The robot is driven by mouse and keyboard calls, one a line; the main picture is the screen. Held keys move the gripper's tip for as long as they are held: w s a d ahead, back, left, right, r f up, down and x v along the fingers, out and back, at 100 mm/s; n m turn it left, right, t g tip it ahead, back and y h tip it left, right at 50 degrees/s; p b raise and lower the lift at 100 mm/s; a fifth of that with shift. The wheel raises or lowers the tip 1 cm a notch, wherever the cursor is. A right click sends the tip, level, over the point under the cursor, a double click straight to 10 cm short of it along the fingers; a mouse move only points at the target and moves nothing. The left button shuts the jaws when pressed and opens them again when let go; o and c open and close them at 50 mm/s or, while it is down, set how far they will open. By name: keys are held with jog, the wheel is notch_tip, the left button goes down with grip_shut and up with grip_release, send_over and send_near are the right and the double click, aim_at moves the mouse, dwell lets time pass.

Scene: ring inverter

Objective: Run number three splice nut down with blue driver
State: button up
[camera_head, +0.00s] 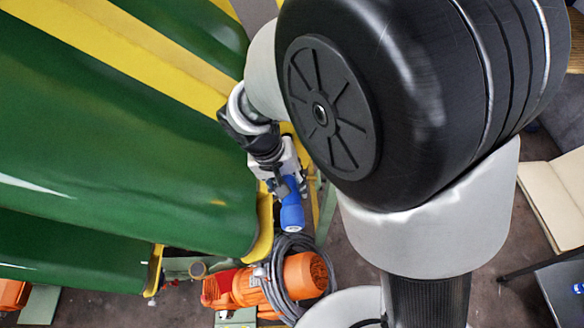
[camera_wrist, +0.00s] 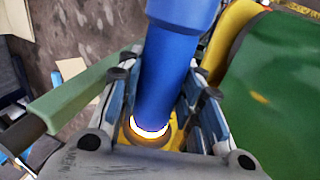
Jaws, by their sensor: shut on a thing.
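The blue driver (camera_wrist: 168,70) is gripped between the two fingers of my gripper (camera_wrist: 162,85), which is shut on its body. A bright white-yellow glow shows at its lower end in the wrist view, beside a yellow surface. In the head view the blue driver (camera_head: 292,214) sticks out below my gripper (camera_head: 286,187), near the yellow edge of the green housing. The number three splice nut cannot be made out in either view; what lies at the driver's working end is hidden by the gripper and driver.
A large green housing with yellow bands (camera_head: 120,130) fills the left. An orange motor (camera_head: 300,280) with a coiled grey cable (camera_head: 283,262) stands below the driver. A green rail (camera_wrist: 85,90) runs left of the gripper. Brown floor shows beyond.

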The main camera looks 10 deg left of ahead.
aim_at(289, 202)
jog(key=shift+a+r, duration=0.1)
dwell(0.3)
jog(key=shift+s+d+b, duration=0.2)
jog(key=shift+s, duration=0.6)
jog(key=shift+s+d+b, duration=0.15)
jog(key=shift+s+d, duration=0.1)
jog(key=shift+s, duration=0.5)
jog(key=shift+s+d+b, duration=0.2)
jog(key=shift+s, duration=0.6)
